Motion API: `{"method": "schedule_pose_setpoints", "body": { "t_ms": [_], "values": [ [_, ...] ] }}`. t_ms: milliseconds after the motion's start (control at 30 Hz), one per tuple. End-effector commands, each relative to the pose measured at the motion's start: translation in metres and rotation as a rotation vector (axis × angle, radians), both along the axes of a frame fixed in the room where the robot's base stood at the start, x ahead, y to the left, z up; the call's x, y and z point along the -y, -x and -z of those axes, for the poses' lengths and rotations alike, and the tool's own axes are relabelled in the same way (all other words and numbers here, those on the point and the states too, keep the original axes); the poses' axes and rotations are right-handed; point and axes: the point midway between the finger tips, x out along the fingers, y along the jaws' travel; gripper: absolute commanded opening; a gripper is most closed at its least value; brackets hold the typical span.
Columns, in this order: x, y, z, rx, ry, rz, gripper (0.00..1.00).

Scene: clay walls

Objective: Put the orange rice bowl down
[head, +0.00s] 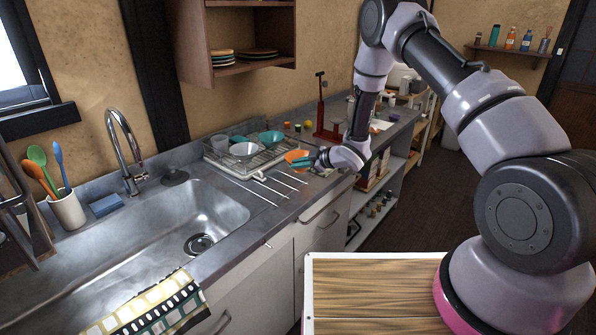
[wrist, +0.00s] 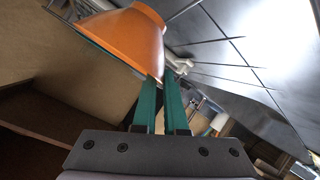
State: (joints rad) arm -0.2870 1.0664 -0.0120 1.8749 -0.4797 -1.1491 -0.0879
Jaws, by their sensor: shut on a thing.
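The orange rice bowl (head: 295,156) is at the tips of my gripper (head: 308,162), above or at the counter (head: 262,207) just right of the dish rack. In the wrist view the orange bowl (wrist: 118,42) fills the upper left, and the teal fingers of my gripper (wrist: 161,90) are closed on its edge. My gripper hides part of the bowl in the head view. I cannot tell whether the bowl touches the surface under it.
A wire dish rack (head: 222,166) holds a white bowl (head: 244,150) and a teal bowl (head: 271,137). A red stand (head: 322,110) rises behind my gripper. The sink (head: 160,225) lies to the left. Drainer grooves mark the clear counter in front of the rack.

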Motion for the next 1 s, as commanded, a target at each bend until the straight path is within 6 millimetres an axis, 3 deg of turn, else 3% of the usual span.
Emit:
{"method": "schedule_pose_setpoints", "body": {
  "t_ms": [133,500,533,600,1000],
  "values": [
    [0.000,0.000,0.023,-0.001,0.001,0.000,0.00],
    [0.000,0.000,0.028,0.000,0.001,0.000,0.00],
    [0.000,0.000,0.028,0.000,0.001,0.000,0.17],
    [0.000,0.000,0.028,0.000,0.001,0.000,0.40],
    [0.003,0.001,0.023,0.000,0.000,0.002,0.40]
  ]
}}
